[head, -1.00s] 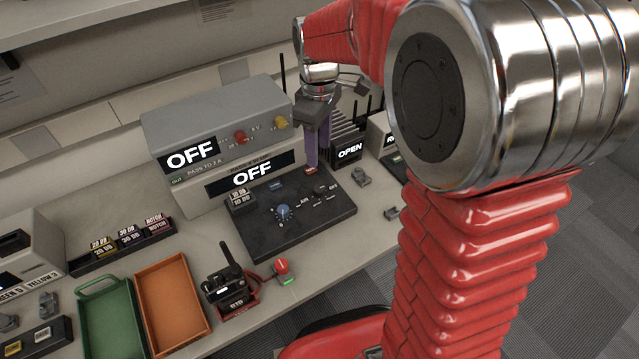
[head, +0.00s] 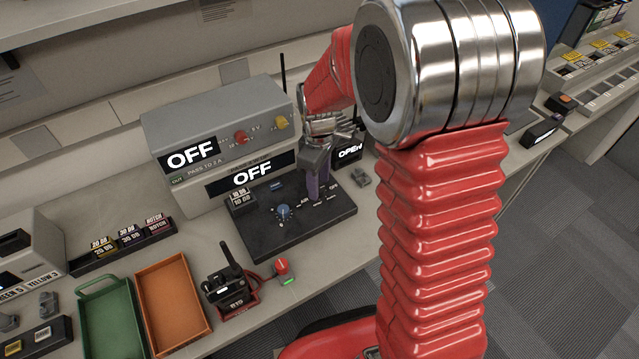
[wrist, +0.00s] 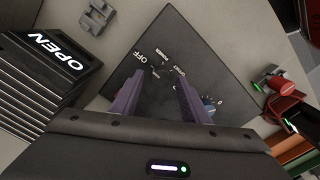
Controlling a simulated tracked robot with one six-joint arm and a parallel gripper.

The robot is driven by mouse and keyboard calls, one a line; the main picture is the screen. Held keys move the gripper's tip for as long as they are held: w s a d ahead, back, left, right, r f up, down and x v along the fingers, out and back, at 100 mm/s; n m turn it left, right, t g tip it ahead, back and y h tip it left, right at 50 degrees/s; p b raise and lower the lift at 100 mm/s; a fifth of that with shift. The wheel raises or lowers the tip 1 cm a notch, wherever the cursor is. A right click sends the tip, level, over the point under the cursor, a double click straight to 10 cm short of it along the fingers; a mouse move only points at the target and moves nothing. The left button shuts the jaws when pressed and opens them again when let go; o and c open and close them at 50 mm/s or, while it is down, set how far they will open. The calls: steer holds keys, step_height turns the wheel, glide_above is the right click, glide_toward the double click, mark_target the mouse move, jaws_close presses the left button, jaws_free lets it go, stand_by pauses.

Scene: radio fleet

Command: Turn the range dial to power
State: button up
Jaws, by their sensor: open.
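A dark panel (head: 262,238) lies on the bench in front of two stacked grey meters whose displays read OFF. Its range dial area carries small white labels, one reading OFF; in the wrist view these markings (wrist: 160,68) lie just ahead of my fingertips. The dial itself is dark and hard to make out there, and my fingers cover part of that area in the head view. A blue knob (head: 283,211) sits to the left on the same panel, partly behind a finger in the wrist view (wrist: 208,102). My gripper (head: 317,190) is open and empty above the panel, its purple fingers (wrist: 155,88) pointing down.
A finned box labelled OPEN (head: 349,152) stands close behind my gripper. A handheld radio (head: 228,289) and a red button (head: 281,266) are in front of the panel. Green (head: 84,316) and orange (head: 201,314) trays lie at the left.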

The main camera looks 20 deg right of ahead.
steer(key=shift+f, duration=0.6)
steer(key=shift+c, duration=0.7)
steer(key=c, duration=0.9)
